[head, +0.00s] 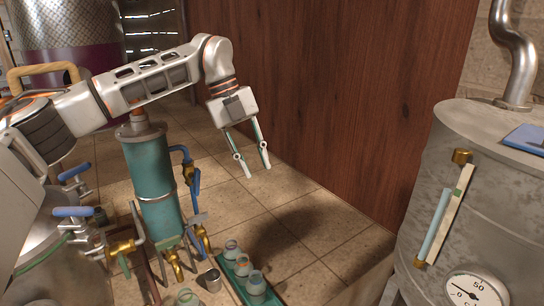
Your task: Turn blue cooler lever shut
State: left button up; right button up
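The cooler (154,185) is an upright teal cylinder left of centre in the head view. Two blue-handled levers, an upper one (74,172) and a lower one (73,211), stick out at the far left. My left gripper (258,171) points down to the right of the cooler, fingers apart and empty, touching nothing. My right gripper is out of view.
Brass taps (203,241) sit low by the cooler, near a small metal cup (213,280). Several glass jars (255,283) stand on a green rack in front. A grey metal tank (490,190) with a gauge fills the right. Tiled floor (300,225) is open between.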

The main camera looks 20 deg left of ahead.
pick_arm(q)
jog(key=s+d+r+m+g+h, duration=0.1)
jog(key=s+d+r+h, duration=0.1)
jog(key=d, duration=0.3)
jog(key=shift+s+d+r, duration=0.2)
jog(key=shift+s+r, duration=0.35)
jog(key=shift+r, duration=0.35)
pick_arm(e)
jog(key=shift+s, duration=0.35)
